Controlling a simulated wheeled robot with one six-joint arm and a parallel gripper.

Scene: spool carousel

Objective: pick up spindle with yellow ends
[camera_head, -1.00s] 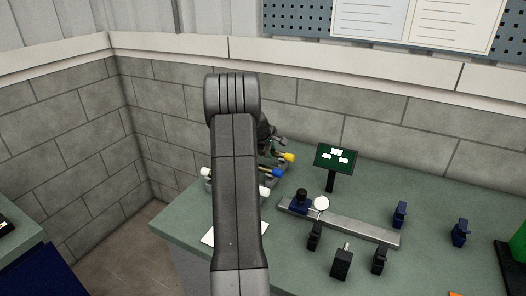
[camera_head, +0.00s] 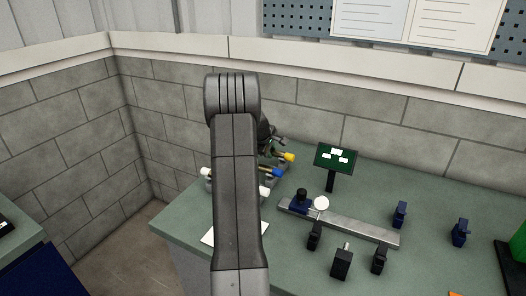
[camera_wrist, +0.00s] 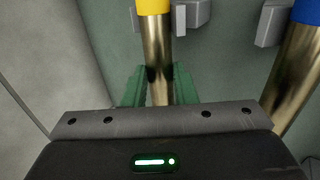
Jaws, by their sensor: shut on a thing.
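The spindle with yellow ends (camera_wrist: 155,45) is a brass rod with a yellow end at the top of the wrist view. My gripper (camera_wrist: 158,85) has its green fingers on both sides of the brass shaft and is shut on it. In the head view one yellow end (camera_head: 288,157) shows to the right of my arm. The rest of that spindle is hidden behind my arm there. I cannot tell whether the spindle is clear of its grey holder.
A brass spindle with a blue end (camera_wrist: 300,55) lies close on the right in the wrist view. Grey holder blocks (camera_wrist: 190,14) stand near the yellow end. A small green screen (camera_head: 333,157) and a metal rail (camera_head: 345,223) are to the right on the bench.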

